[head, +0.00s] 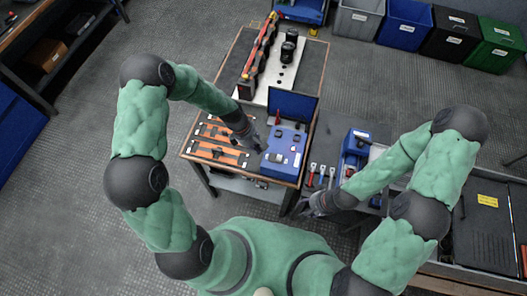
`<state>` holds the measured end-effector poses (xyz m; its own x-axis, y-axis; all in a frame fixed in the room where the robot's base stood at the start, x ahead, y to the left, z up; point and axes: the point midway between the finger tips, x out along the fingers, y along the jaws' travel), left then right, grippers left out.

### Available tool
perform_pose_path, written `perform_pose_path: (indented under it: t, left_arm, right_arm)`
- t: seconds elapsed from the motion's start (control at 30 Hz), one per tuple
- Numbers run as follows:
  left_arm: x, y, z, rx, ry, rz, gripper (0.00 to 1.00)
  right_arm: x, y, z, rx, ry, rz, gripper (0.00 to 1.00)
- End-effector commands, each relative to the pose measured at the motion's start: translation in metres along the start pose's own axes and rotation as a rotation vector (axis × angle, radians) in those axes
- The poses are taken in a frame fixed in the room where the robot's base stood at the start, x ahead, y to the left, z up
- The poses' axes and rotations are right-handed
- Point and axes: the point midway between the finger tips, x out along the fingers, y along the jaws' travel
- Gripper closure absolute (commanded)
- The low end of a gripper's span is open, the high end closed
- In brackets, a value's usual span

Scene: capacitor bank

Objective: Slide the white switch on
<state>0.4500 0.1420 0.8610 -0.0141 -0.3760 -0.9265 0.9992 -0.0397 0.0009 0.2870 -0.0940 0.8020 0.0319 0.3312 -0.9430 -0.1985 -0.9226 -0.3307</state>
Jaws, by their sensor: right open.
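A blue box (287,143) with a raised dark lid (295,104) sits on the wooden-edged workbench. Small controls are on its top face. A small pale part (294,149) near its right side may be the white switch; it is too small to tell its position. My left gripper (257,143) is just left of the box, its fingertips close to the box's left edge; contact and finger opening cannot be made out. My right gripper (309,210) is open, low and to the right of the bench, away from the box.
Orange bars (215,143) lie on the bench left of the box. A metal plate with black cylinders (288,48) stands behind. Small red- and white-handled tools (322,174) and a blue bin (353,146) are to the right. Several storage bins (405,25) line the back.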

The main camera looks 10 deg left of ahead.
Motion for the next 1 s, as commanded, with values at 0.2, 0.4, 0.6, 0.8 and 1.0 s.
perform_pose_path:
  t: [0.2,0.4,0.6,0.8,1.0]
  left_arm:
    - [-0.046,0.0,0.001,0.0,0.0,0.001,1.0]
    - [-0.069,0.0,0.001,-0.001,0.0,-0.001,1.0]
    - [-0.076,-0.001,0.001,-0.001,-0.001,-0.003,1.0]
    - [-0.076,-0.001,0.001,-0.001,-0.001,-0.003,1.0]
    - [-0.076,-0.001,0.001,0.0,-0.001,-0.002,1.0]
  right_arm:
    - [-0.008,-0.002,0.0,0.002,0.001,0.0,0.54]
    - [-0.01,-0.003,0.0,0.001,0.001,0.0,0.54]
    - [-0.011,-0.003,0.0,0.001,0.001,0.0,0.54]
    - [-0.01,-0.003,0.0,0.001,0.001,0.0,0.54]
    - [-0.01,-0.003,0.0,0.001,0.001,0.0,0.54]
